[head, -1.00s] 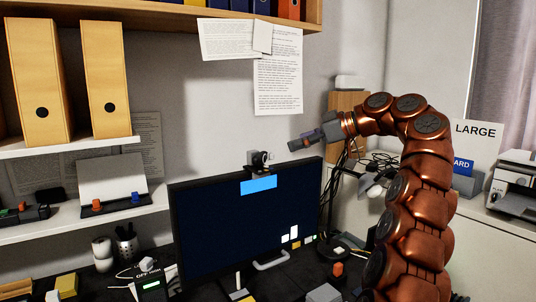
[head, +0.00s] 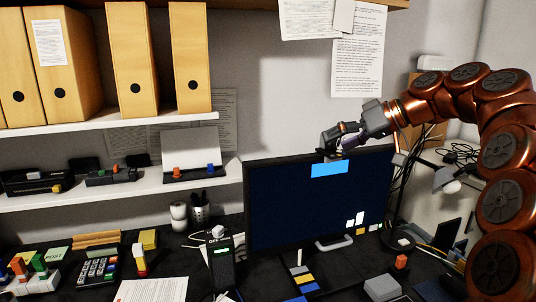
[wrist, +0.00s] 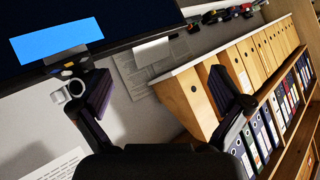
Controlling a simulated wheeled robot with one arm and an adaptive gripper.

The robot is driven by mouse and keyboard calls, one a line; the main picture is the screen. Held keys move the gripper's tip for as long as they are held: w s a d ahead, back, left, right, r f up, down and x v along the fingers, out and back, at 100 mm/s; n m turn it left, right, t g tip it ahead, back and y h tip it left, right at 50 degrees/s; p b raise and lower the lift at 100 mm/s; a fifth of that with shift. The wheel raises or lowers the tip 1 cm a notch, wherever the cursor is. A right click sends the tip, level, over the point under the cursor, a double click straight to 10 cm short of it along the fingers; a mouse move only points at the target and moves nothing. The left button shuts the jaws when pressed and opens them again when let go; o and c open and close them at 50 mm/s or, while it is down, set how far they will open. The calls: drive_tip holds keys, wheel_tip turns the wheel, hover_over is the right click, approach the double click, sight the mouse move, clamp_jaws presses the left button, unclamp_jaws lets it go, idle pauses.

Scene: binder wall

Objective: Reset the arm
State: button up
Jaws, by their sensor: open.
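My arm reaches in from the right in the head view, and my gripper (head: 343,137) is at the top edge of the dark monitor (head: 300,205). In the wrist view my gripper (wrist: 160,95) has its two dark fingers spread wide, with nothing between them. The monitor also shows tilted at the upper left of the wrist view (wrist: 125,22). A small webcam-like thing with a pale ring (wrist: 68,91) is beside the left finger there. In the head view my gripper largely hides that spot, so I cannot tell whether they touch.
Shelves with tan binders (head: 136,65) stand left of the monitor. The dark desk below holds a calculator (head: 97,268), a pen cup (head: 199,210) and colored blocks. Papers (head: 357,50) hang on the wall above. Cables (head: 458,153) lie at the right.

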drive_tip(key=s+a+f+m+g+h+p, duration=0.2)
drive_tip(key=s+a+f, duration=0.3)
drive_tip(key=s, duration=0.4)
drive_tip(key=s+a+f+m+g+h+p, duration=0.25)
drive_tip(key=s+f, duration=0.35)
drive_tip(key=s, duration=0.4)
drive_tip(key=s+d+f+m+g+h+p, duration=0.1)
drive_tip(key=s+d+f+h, duration=0.2)
drive_tip(key=s, duration=0.8)
drive_tip(key=s+d+f+m+g+h+p, duration=0.1)
drive_tip(key=s+d+f+h+p, duration=0.1)
drive_tip(key=s+d+f, duration=0.4)
drive_tip(key=s+f+h, duration=0.1)
drive_tip(key=s+f, duration=0.2)
drive_tip(key=s, duration=0.3)
drive_tip(key=shift+d+f+m, duration=0.35)
drive_tip(key=shift+d+f, duration=0.05)
